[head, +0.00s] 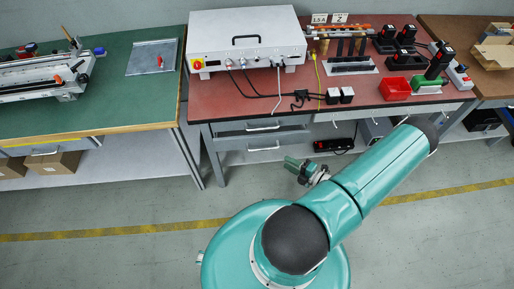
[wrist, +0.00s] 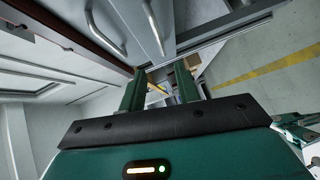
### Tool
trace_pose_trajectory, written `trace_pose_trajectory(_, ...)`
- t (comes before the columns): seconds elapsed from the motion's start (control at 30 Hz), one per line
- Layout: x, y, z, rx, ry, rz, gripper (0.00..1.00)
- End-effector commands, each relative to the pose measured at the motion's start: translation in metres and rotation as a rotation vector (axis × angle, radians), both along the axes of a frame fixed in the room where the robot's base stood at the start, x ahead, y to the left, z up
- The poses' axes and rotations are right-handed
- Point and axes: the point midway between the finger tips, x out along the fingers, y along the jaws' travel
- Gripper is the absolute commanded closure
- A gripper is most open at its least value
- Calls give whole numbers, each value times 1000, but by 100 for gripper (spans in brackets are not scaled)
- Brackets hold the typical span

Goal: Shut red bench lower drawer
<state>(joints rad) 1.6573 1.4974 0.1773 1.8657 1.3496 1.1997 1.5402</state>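The red bench (head: 345,95) stands at the back centre, with two grey drawer fronts under its left part. The upper drawer (head: 235,126) and the lower drawer (head: 240,146) each have a silver bar handle. I cannot tell exactly how far the lower drawer stands out. My gripper (head: 291,163) is in front of the bench, to the right of the lower drawer's handle, and touches nothing that I can see. In the wrist view its two green fingers (wrist: 160,85) are apart with nothing between them. Tilted drawer fronts with handles (wrist: 153,27) show beyond them.
A white box (head: 246,40) with cables, a red bin (head: 395,88) and chargers stand on the red bench. A green bench (head: 115,100) is at the left and a brown bench (head: 470,60) at the right. The floor in front, with a yellow line (head: 130,231), is clear.

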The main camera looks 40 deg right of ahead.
Motion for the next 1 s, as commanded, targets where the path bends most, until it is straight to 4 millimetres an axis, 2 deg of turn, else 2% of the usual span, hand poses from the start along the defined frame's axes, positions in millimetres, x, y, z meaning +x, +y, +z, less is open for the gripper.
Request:
trace_pose_trajectory(0.13,-4,0,0,2,2,-14,68)
trace_pose_trajectory(0.27,4,1,-2,2,2,-18,68)
trace_pose_trajectory(0.37,19,4,-4,2,1,-19,68)
trace_pose_trajectory(0.8,103,20,-16,1,1,-18,68)
trace_pose_trajectory(1.0,125,24,-20,0,2,-16,68)
